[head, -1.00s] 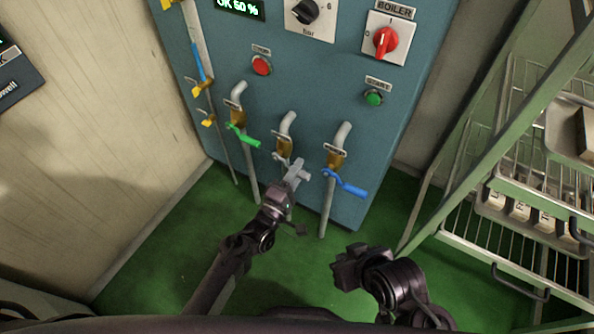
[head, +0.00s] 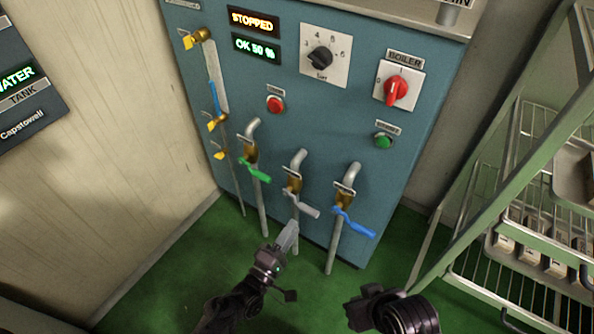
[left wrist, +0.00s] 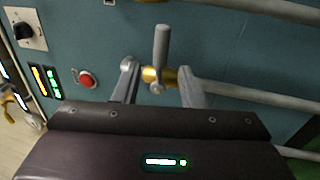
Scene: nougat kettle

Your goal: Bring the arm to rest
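My left gripper (head: 288,236) is in front of the lower part of the teal boiler panel, below the grey-handled valve (head: 293,185). In the left wrist view its two fingers (left wrist: 158,90) are apart with nothing held. The brass body and grey lever (left wrist: 161,48) of a valve show beyond and between them, apparently not gripped. My right gripper (head: 362,308) is low in the head view, over the green floor. Its fingers cannot be made out clearly.
The panel (head: 300,120) carries a green-handled valve (head: 254,168), a blue-handled valve (head: 352,222), a red button (head: 275,104), a green button (head: 383,140) and a red boiler switch (head: 396,89). A display reads STOPPED (head: 253,21). A green-framed rack (head: 500,150) stands at right. Green floor is open below.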

